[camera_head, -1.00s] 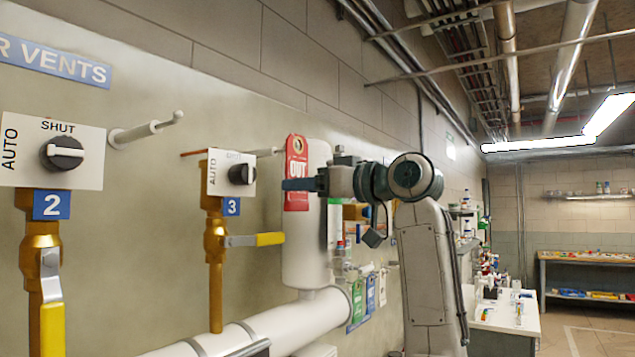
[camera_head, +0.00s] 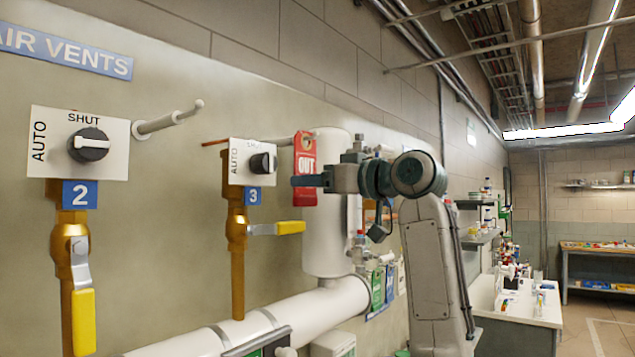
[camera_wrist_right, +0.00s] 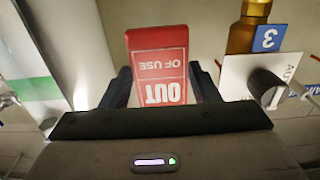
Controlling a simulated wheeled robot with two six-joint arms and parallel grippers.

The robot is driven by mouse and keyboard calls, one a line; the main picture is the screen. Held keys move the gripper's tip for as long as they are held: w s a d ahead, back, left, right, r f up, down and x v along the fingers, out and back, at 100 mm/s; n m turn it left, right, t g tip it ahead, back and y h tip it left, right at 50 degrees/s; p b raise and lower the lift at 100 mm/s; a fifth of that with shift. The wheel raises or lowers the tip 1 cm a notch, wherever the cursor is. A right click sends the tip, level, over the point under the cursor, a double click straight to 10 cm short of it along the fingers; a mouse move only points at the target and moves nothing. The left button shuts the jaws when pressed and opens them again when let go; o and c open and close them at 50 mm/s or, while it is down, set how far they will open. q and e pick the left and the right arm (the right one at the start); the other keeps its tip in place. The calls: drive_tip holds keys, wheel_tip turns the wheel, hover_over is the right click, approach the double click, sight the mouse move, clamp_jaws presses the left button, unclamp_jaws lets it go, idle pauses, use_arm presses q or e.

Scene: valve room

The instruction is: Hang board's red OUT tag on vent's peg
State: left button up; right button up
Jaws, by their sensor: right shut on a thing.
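My right gripper (camera_head: 306,181) is shut on the red OUT tag (camera_head: 308,165), which hangs upright beside vent 3's switch plate (camera_head: 237,165). The tag also shows in the right wrist view (camera_wrist_right: 158,65), upside down, reading "OUT OF USE" between the two dark fingers (camera_wrist_right: 160,88). Vent 3's peg (camera_head: 284,141) sticks out from the wall and meets the tag's upper part in the picture. I cannot tell whether its tip is in the tag's hole. Vent 2's peg (camera_head: 165,121) is bare. My left gripper is not in view.
Vent 3's yellow handle (camera_head: 290,227) is just below the tag. A white vertical pipe (camera_head: 328,240) stands behind it, joining a thick white pipe (camera_head: 330,305). Green and blue tags (camera_head: 383,287) hang lower right. A white table (camera_head: 530,310) is farther right.

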drive_tip(key=o, duration=1)
drive_tip(key=shift+o, duration=0.2)
drive_tip(key=shift+d, duration=0.1)
drive_tip(key=b+v, duration=0.5)
drive_tip(key=v, duration=0.5)
drive_tip(key=shift+s+d, duration=0.15)
drive_tip(key=shift+s, duration=0.1)
